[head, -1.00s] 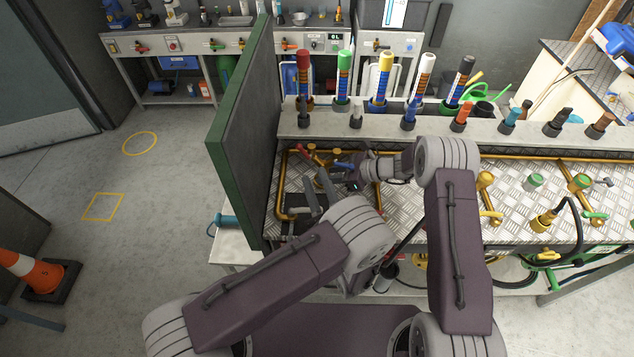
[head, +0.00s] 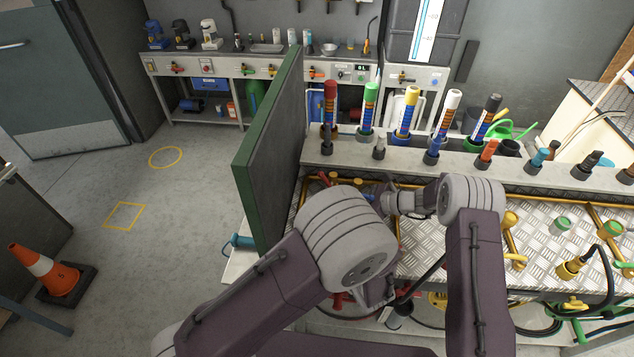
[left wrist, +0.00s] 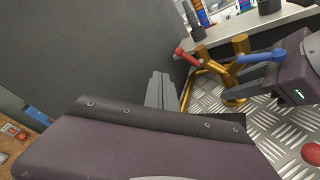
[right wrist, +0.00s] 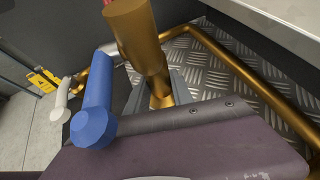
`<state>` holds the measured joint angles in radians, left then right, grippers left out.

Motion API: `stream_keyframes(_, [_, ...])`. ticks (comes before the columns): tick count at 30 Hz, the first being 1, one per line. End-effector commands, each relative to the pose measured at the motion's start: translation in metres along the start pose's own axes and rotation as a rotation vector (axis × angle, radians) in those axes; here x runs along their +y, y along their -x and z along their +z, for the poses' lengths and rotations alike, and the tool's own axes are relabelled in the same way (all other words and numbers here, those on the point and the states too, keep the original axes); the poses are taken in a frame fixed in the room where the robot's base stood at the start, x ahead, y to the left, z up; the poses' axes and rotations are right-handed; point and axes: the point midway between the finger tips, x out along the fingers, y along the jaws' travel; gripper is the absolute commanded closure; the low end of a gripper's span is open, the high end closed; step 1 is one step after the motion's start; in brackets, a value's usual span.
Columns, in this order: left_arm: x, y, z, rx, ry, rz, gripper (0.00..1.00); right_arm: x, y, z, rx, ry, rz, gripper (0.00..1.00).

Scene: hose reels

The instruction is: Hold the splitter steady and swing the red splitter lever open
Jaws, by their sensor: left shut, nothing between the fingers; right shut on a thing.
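The brass splitter (left wrist: 236,80) stands on the checker-plate bench in the left wrist view, with a red lever (left wrist: 187,57) on its left and a blue lever (left wrist: 262,57) on its right. My right gripper (right wrist: 157,92) is shut on the splitter's brass stem; the blue lever (right wrist: 95,108) is close in front of it. My left gripper (left wrist: 160,90) is shut and empty, its fingers left of the red lever and apart from it in the picture. In the head view the red lever (head: 323,179) shows just beyond my left wrist, which hides the left fingers.
A tall green-edged dark board (head: 272,150) stands close left of the splitter. A shelf (head: 400,153) with coloured tubes runs behind it. Brass pipes (right wrist: 255,75) cross the plate. To the right stand more brass fittings and a black hose (head: 605,270).

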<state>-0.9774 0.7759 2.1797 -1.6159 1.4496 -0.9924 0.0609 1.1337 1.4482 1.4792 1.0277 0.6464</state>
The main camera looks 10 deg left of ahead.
Motion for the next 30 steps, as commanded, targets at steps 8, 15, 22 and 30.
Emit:
stream_keyframes(8, [0.008, 0.003, -0.007, 0.072, -0.441, -0.124, 1.00, 0.000, 0.000, 0.000, -0.001, 0.000, 0.000, 0.95])
stream_keyframes(15, [0.008, 0.001, -0.009, 0.075, -0.496, -0.140, 1.00, 0.000, 0.000, 0.000, -0.001, 0.000, 0.000, 0.95])
stream_keyframes(22, [0.004, -0.035, -0.013, 0.079, -0.495, -0.135, 1.00, 0.000, 0.000, 0.000, -0.001, 0.000, 0.000, 0.95])
stream_keyframes(30, [-0.002, -0.094, -0.019, 0.078, -0.493, -0.136, 1.00, 0.000, 0.000, 0.000, -0.001, 0.000, 0.000, 0.95])
